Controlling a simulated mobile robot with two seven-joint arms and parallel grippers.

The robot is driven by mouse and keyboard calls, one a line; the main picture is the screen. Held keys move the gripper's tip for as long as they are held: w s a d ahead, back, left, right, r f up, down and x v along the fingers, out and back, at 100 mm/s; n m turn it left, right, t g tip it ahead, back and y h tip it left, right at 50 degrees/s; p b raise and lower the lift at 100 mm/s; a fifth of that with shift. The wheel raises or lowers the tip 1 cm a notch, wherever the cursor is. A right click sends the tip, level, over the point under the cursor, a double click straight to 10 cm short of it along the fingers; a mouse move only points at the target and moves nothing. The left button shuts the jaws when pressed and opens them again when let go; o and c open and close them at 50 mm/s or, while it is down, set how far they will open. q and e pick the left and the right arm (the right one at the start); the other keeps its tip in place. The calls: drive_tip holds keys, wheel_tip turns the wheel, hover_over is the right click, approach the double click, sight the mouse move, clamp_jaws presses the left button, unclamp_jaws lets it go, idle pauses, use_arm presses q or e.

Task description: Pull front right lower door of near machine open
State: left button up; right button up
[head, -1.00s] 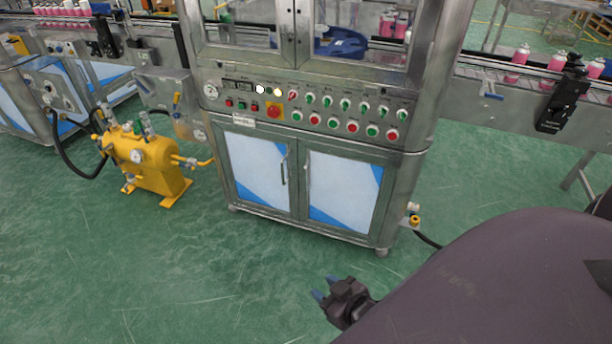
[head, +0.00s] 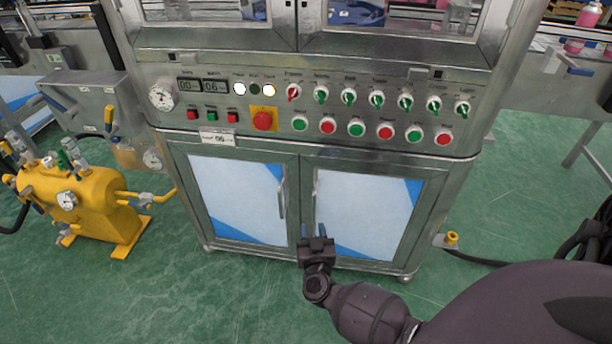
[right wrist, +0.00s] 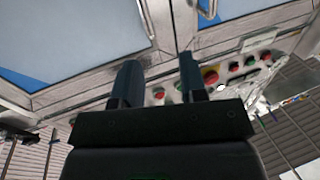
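The near machine's front right lower door (head: 372,205) is shut, a steel frame around a white and blue panel. Its vertical bar handle (head: 316,195) is on its left edge, beside the left door's handle (head: 282,198). My right gripper (head: 314,231) is in front of the door's lower left part, below the handle in the picture, fingers pointing up. In the right wrist view the fingers (right wrist: 159,78) stand apart with nothing between them. That view looks upside down; the right door's handle (right wrist: 146,18) is beyond the fingers, not touched. My left gripper is not in view.
The left lower door (head: 235,195) is shut. A control panel (head: 330,105) with knobs and buttons is above the doors. A yellow tank (head: 75,205) stands on the left. A small yellow-capped fitting (head: 451,239) with a black hose is at the machine's right. The green floor in front is clear.

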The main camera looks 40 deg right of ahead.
sight(314, 206)
drive_tip(key=shift+g+h, duration=0.4)
drive_tip(key=w+d+f+b, duration=0.1)
drive_tip(key=w+d, duration=0.1)
drive_tip(key=w+d+b, duration=0.1)
drive_tip(key=w+d, duration=0.1)
drive_tip(key=w+d+f+b, duration=0.1)
drive_tip(key=w+d, duration=0.2)
drive_tip(key=shift+f, duration=0.35)
drive_tip(key=shift+w+d+r, duration=0.25)
drive_tip(key=shift+w+d, duration=0.2)
drive_tip(key=shift+w, duration=0.25)
clamp_jaws()
